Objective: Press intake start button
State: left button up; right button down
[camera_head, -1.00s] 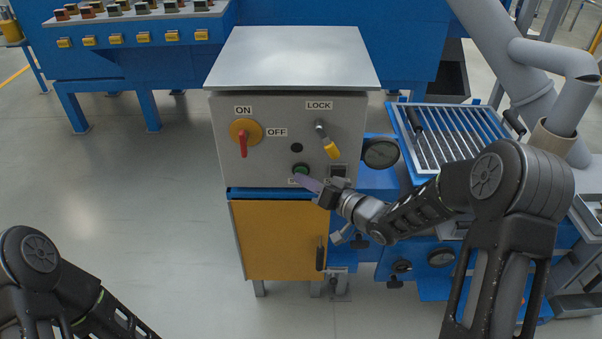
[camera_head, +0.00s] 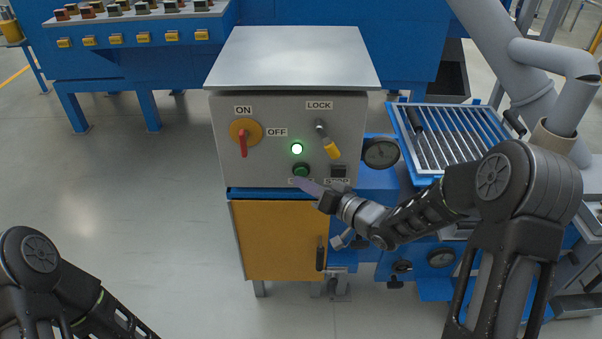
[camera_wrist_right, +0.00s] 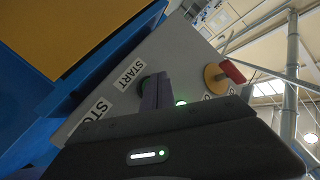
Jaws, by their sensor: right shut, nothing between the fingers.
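The green start button (camera_head: 301,170) sits low on the grey control box (camera_head: 225,150). A round lamp (camera_head: 297,149) above it glows bright green-white. The label below the button is partly covered by my fingers; it reads START in the right wrist view (camera_wrist_right: 129,75). My right gripper (camera_head: 298,181) is shut and empty, its purple fingertips just below and in front of the button. In the right wrist view the fingers (camera_wrist_right: 155,92) partly hide the button; contact cannot be told. My left arm shows at lower left, its gripper out of frame.
A dark stop switch (camera_head: 338,171) is right of the button. A red-handled ON/OFF switch (camera_head: 243,137) and a yellow-tipped LOCK lever (camera_head: 328,142) are above. An orange door (camera_head: 280,240) is below.

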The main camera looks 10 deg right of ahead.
jog(key=shift+s, duration=0.15)
jog(key=s, duration=0.2)
jog(key=s+a, duration=0.1)
jog(key=s, duration=0.1)
jog(key=shift+s+a, duration=0.1)
jog(key=shift+s, duration=0.25)
dwell(0.9)
jog(key=s+f+g+h+p, duration=0.2)
jog(key=s+f+g, duration=0.15)
jog(key=f, duration=0.45)
jog(key=s+f+g+h+p, duration=0.1)
jog(key=s+f+g+h, duration=0.15)
jog(key=s+f, duration=0.4)
jog(key=s+a+f+g+p, duration=0.3)
jog(key=s+a, duration=0.1)
jog(key=s, duration=0.5)
jog(key=s+a+f+g+p, duration=0.3)
jog(key=s+a+f+g, duration=0.1)
jog(key=s, duration=0.6)
jog(key=shift+a+f+m, duration=0.15)
jog(key=shift+f+m, duration=0.1)
jog(key=shift+m, duration=0.05)
